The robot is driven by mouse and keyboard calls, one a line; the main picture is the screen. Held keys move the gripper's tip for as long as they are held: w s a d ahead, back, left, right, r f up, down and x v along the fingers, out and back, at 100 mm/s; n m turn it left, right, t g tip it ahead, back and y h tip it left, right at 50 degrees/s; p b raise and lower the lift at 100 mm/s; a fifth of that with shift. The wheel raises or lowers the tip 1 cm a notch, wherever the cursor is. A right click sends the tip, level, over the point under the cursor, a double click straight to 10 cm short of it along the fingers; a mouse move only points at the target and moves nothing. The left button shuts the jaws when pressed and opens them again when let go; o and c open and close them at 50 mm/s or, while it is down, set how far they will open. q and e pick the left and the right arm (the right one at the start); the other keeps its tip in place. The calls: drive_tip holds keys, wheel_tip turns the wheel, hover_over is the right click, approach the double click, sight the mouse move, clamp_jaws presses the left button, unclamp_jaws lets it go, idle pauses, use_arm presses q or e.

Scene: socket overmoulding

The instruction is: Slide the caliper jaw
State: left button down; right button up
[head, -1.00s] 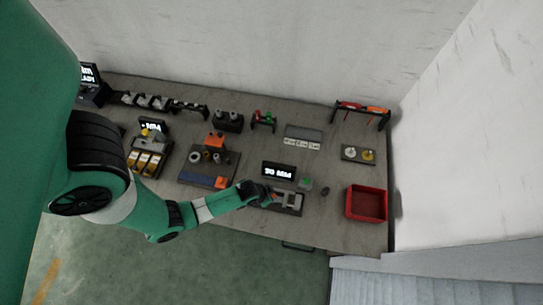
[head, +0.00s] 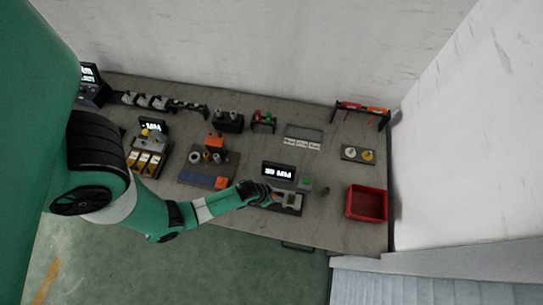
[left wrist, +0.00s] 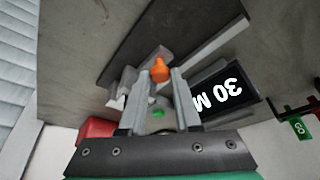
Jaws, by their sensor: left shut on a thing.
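The caliper (head: 290,201) is a light grey tool on a dark base plate near the table's front edge. In the left wrist view its grey body (left wrist: 125,88) lies beyond my fingers. An orange knob (left wrist: 160,66), apparently on the sliding jaw, stands between my fingertips. My left gripper (head: 271,194) is at the caliper's left part. In the left wrist view the gripper (left wrist: 160,76) is shut on the orange knob. The jaw's contact with any part is hidden. My right gripper is not in view.
A black display (head: 278,170) with white writing stands just behind the caliper; in the left wrist view the display (left wrist: 226,97) shows "30 M". A green button (head: 306,182) is beside it. A red bin (head: 367,204) stands to the right. Several fixtures fill the table's left and back.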

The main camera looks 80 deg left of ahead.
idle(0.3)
use_arm(q)
drive_tip(key=s, duration=0.1)
drive_tip(key=s+a+p, duration=0.1)
drive_tip(key=s, duration=0.1)
drive_tip(key=shift+a, duration=0.1)
drive_tip(key=c, duration=1.1)
unclamp_jaws()
drive_tip(key=o, duration=0.5)
drive_tip(key=shift+s, duration=0.2)
drive_tip(key=shift+w, duration=0.1)
